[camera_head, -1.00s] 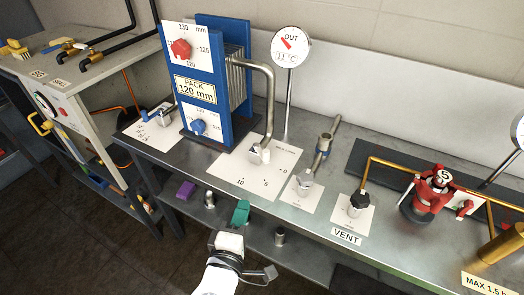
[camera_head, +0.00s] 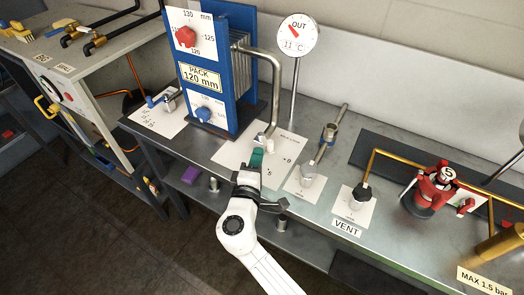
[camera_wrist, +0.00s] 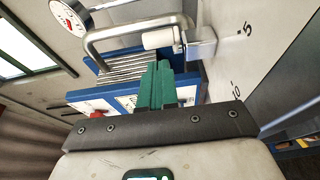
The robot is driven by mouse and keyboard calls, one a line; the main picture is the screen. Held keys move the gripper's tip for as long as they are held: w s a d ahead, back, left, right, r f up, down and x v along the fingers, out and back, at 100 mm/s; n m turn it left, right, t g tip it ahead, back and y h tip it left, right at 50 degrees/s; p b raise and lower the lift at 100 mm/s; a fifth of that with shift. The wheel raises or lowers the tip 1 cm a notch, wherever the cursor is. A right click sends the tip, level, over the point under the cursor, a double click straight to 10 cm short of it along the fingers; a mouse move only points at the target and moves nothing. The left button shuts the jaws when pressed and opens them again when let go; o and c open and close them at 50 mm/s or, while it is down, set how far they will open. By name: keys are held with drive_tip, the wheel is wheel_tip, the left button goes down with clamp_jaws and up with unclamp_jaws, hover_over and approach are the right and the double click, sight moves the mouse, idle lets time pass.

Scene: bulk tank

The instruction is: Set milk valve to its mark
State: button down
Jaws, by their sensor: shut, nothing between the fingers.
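The milk valve (camera_head: 269,146) stands on a white scale plate (camera_head: 232,151) on the bench, below a bent steel pipe. The plate's heading is too small to read surely; a 5 and an 8 show near its right side. In the wrist view, the valve's metal body (camera_wrist: 203,45) and pale lever grip (camera_wrist: 158,38) sit just beyond my gripper, with 5 and 10 on the plate at right. My gripper (camera_head: 257,154) has green fingers, shut and empty, over the plate beside the valve. The fingers (camera_wrist: 157,70) point towards the lever; contact cannot be told. My gripper hides part of the plate.
The blue plate pack (camera_head: 202,76) stands behind left. A steel valve (camera_head: 308,173) is close at right, then the black VENT knob (camera_head: 360,192) and a red-and-white figure (camera_head: 436,187). A dial on a post (camera_head: 296,36) rises behind. The bench front edge lies under my arm.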

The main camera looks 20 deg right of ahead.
sight(272, 148)
drive_tip(key=shift+w+d, duration=0.15)
drive_tip(key=shift+d, duration=0.6)
drive_tip(key=shift+d+n+y, duration=0.3)
drive_tip(key=shift+y, duration=0.1)
drive_tip(key=shift+s+d+t+y+b, duration=0.2)
drive_tip(key=shift+t+y+b, duration=0.1)
drive_tip(key=shift+t, duration=0.1)
drive_tip(key=shift+s+d+f+n+t+y+b, duration=0.15)
drive_tip(key=shift+d+n+t+y+b, duration=0.45)
drive_tip(key=shift+d+n+y+b, duration=0.6)
drive_tip(key=shift+d+r+b, duration=0.2)
drive_tip(key=shift+d+b, duration=0.75)
drive_tip(key=shift+d, duration=0.65)
